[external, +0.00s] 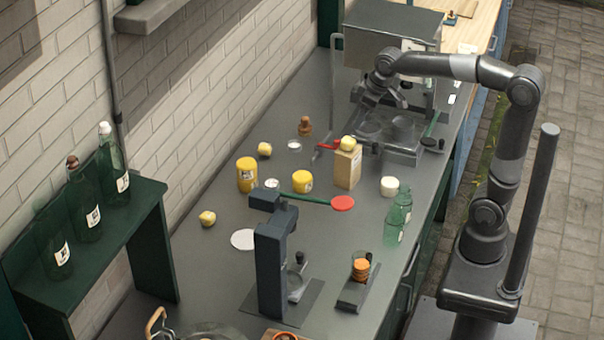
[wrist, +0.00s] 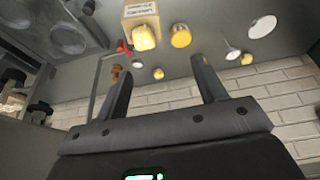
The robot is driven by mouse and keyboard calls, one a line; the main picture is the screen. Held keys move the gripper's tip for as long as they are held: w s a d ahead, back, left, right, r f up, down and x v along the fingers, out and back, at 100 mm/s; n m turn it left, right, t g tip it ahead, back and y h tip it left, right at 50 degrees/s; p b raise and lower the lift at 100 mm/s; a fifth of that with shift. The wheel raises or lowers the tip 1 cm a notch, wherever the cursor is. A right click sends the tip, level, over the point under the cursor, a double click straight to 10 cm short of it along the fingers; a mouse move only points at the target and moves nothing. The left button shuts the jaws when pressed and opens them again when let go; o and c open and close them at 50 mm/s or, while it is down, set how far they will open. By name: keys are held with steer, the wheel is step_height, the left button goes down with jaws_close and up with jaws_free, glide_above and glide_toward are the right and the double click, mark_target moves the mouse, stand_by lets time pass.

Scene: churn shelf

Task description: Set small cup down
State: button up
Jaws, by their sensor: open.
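My gripper (external: 386,98) is in front of the grey box-shaped machine at the back of the counter. In the wrist view my gripper (wrist: 160,80) has its two fingers wide apart with nothing between them. A dark grey cup-like vessel (external: 403,128) stands upright at the machine's tray (external: 405,155), below and apart from my gripper. A round dark shape beside it (external: 369,128) may be another vessel or a burner. Two round dark shapes show at the upper left of the wrist view (wrist: 67,38). I cannot tell which one is the small cup.
A cardboard box (external: 347,168) with a yellow fruit on top stands left of the tray. Yellow tins (external: 247,174), green bottles (external: 394,222) and a dark stand (external: 272,260) occupy the counter nearer the camera. A brick wall (wrist: 130,100) runs along one side.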

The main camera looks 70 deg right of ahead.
steer(key=s+a+f, duration=0.2)
steer(key=s+f, duration=0.1)
steer(key=s, duration=0.6)
steer(key=s+a+f+t, duration=0.1)
steer(key=s+a+f, duration=0.1)
steer(key=s, duration=0.7)
steer(key=shift+s+a+f+t, duration=0.3)
steer(key=shift+s+a+f, duration=0.05)
steer(key=shift+s+f, duration=0.05)
